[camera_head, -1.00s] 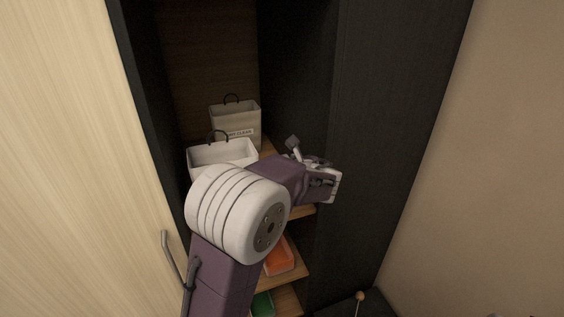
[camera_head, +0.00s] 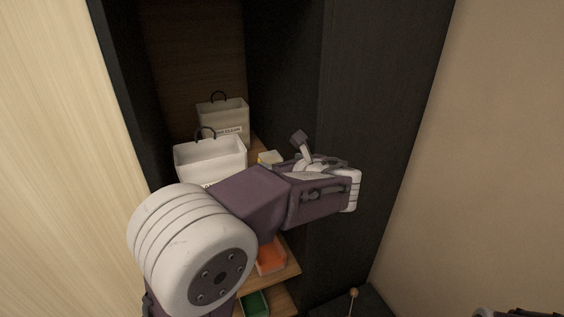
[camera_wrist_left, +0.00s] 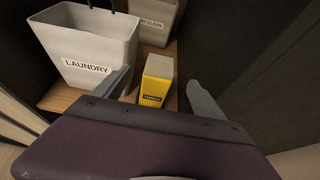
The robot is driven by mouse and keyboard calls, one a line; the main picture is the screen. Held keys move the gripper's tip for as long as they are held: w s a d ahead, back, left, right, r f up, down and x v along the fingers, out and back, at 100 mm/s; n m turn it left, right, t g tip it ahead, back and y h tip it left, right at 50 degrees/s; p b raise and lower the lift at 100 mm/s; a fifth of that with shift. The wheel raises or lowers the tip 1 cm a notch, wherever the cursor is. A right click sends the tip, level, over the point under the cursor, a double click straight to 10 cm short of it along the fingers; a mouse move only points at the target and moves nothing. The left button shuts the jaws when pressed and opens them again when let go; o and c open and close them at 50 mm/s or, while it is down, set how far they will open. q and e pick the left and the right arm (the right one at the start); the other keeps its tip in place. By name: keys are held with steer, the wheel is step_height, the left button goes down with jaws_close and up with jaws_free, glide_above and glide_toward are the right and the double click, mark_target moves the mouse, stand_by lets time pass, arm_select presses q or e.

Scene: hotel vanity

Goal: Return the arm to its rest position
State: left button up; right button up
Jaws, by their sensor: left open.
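My left arm reaches in from the lower left of the head view, in front of the open wardrobe. Its left gripper (camera_head: 303,145) is seen from behind at the shelf's right side. In the left wrist view its two fingers are spread apart with nothing between them touching either finger; the left gripper (camera_wrist_left: 160,95) is open. Beyond the fingers a yellow and grey box with a small label (camera_wrist_left: 157,82) stands on the shelf; its top also shows in the head view (camera_head: 268,157). My right gripper is not clearly seen.
A white bin marked LAUNDRY (camera_wrist_left: 88,48) stands left of the yellow box, with a second labelled bin (camera_head: 222,118) behind. Lower shelves hold an orange tray (camera_head: 271,257) and a green tray (camera_head: 254,304). The dark wardrobe wall (camera_head: 375,110) is close on the right.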

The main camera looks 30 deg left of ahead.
arm_select(q)
steer(key=shift+w, duration=0.1)
steer(key=s+d+f+n+g+h+b, duration=0.1)
steer(key=s+d+f+n+g+h, duration=0.1)
steer(key=s+f+n, duration=0.4)
steer(key=s+d+f+n+g+h+b, duration=0.2)
steer(key=s+f+n+h, duration=0.3)
steer(key=f+n, duration=0.6)
steer(key=s+d+f+n+g+h+b, duration=0.2)
steer(key=s+f+n, duration=0.7)
steer(key=f, duration=0.6)
steer(key=d+g+h, duration=0.1)
steer(key=d, duration=0.1)
steer(key=shift+d+g+h, duration=0.3)
